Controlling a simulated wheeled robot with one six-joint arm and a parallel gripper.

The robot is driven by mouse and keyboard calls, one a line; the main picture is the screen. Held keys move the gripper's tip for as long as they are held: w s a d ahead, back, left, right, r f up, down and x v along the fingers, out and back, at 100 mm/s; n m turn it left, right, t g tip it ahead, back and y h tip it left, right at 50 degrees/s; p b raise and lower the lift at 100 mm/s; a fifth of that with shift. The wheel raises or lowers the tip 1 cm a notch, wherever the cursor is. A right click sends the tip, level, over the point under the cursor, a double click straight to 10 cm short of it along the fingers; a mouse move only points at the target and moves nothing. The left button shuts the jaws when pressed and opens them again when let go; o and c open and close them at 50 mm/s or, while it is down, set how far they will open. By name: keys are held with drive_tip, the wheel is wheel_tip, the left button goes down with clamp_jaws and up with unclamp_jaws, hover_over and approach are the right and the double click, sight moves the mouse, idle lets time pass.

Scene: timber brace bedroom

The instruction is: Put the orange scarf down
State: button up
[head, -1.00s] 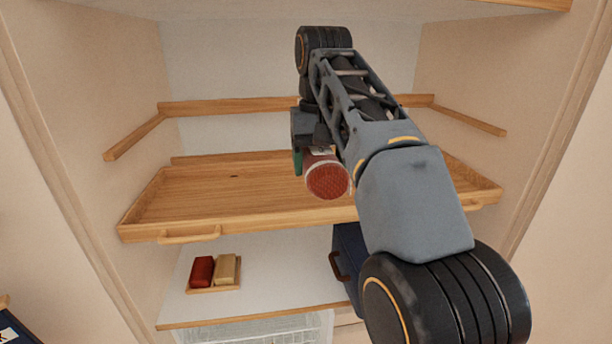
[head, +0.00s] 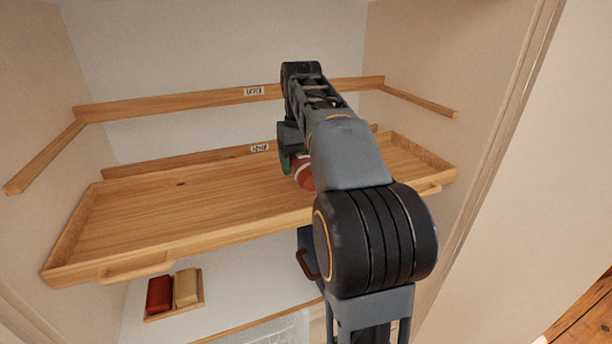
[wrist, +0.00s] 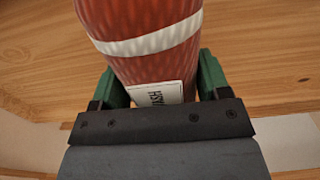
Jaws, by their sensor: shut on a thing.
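A rolled reddish-orange scarf (head: 304,175) with a white band and a printed label is in my gripper (head: 292,163). The scarf fills the top of the wrist view (wrist: 140,55), between the two green fingers of my gripper (wrist: 162,85). My gripper is shut on it. In the head view the scarf is over the right part of a wooden tray (head: 190,200), partly hidden behind my arm. I cannot tell whether the scarf touches the tray.
The tray's left and middle are bare. Wooden rails (head: 180,107) run along the closet walls above it. Below, a small tray holds a red roll (head: 159,295) and a beige roll (head: 187,287), beside a dark blue case (head: 307,250). Closet walls stand close on both sides.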

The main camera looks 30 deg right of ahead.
drive_tip(key=shift+w+d+f, duration=0.2)
drive_tip(key=shift+d+f, duration=0.4)
drive_tip(key=shift+f, duration=0.1)
drive_tip(key=f, duration=0.1)
drive_tip(key=f+p, duration=0.1)
drive_tip(key=shift+w+d+f, duration=0.1)
drive_tip(key=shift+d+f, duration=0.25)
drive_tip(key=shift+f, duration=0.6)
drive_tip(key=shift+f, duration=0.1)
drive_tip(key=o, duration=1)
drive_tip(key=shift+o, duration=0.2)
wheel_tip(320, 180, up, 12)
drive_tip(key=shift+r, duration=0.1)
drive_tip(key=shift+a, duration=0.15)
